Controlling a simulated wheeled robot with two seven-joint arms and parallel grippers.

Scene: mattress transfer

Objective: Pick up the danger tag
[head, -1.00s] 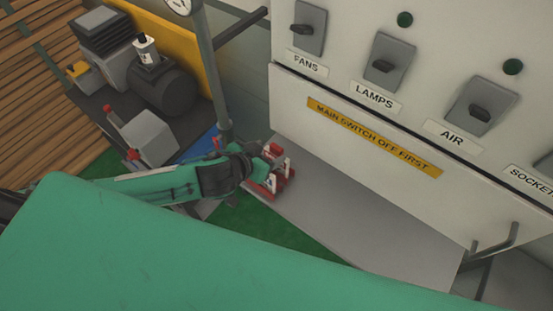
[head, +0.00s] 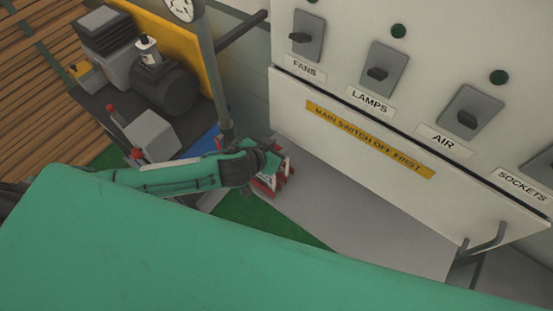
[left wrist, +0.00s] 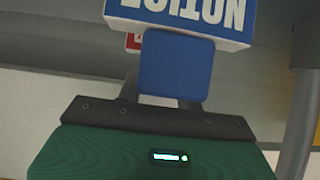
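Red and white pieces (head: 284,170) show at my left gripper (head: 272,172), at the left end of the grey shelf (head: 350,212) in the head view. They are too small to read, so I cannot tell which is the danger tag. A small red and white piece (left wrist: 132,42) shows behind, mostly hidden. I cannot see whether the fingers are closed. My right gripper is out of view.
A white panel with switches (head: 387,68) and a yellow MAIN SWITCH OFF FIRST strip (head: 370,139) rises behind the shelf. A grey post (head: 211,70) stands close to my left gripper. Machinery (head: 165,85) is at the left. The shelf's middle and right are clear.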

